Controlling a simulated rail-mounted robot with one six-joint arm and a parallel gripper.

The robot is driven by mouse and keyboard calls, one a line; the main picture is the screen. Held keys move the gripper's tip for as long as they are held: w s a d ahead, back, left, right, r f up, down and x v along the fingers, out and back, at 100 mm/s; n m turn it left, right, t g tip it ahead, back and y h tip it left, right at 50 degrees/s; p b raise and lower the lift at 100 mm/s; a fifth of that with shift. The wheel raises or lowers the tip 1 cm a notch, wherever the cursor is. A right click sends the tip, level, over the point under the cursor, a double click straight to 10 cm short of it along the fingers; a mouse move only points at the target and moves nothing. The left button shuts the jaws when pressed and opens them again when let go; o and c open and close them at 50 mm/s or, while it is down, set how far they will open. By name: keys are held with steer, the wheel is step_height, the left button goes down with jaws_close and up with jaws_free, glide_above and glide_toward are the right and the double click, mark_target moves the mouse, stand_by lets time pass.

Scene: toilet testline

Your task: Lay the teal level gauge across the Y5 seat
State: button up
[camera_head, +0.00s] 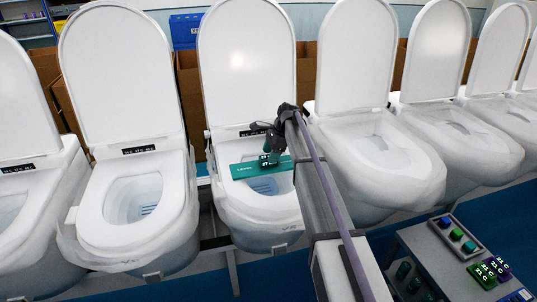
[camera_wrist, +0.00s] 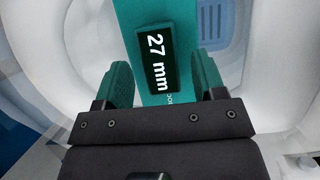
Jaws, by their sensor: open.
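The teal level gauge (camera_head: 244,170) is a flat bar marked LEVEL. It lies across the open seat (camera_head: 285,208) of the toilet in front of my arm, spanning the bowl opening. My gripper (camera_head: 270,152) is over the gauge's display block. In the wrist view my gripper (camera_wrist: 163,80) is open, with one teal finger on each side of the gauge and gaps showing. The labels on the toilets are too small to read, so I cannot tell which seat is Y5.
Other toilets with raised lids stand in a row, one close on the left (camera_head: 135,200) and one close on the right (camera_head: 375,155). A grey cart (camera_head: 420,245) at lower right carries a tray of coloured buttons (camera_head: 455,233) and green display blocks (camera_head: 482,275). Cardboard boxes stand behind.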

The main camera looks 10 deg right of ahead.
steer(key=p+v, duration=0.8)
steer(key=v, duration=0.2)
steer(key=s+a+f+n+h, duration=0.15)
steer(key=s+n, duration=0.65)
steer(key=s, duration=1.2)
steer(key=s+a+n+h, duration=0.3)
steer(key=s+n, duration=0.6)
steer(key=s, duration=1.1)
step_height(320, 180, down, 8)
steer(key=b, duration=0.9)
steer(key=shift+w+f, duration=0.25)
steer(key=shift+w, duration=0.05)
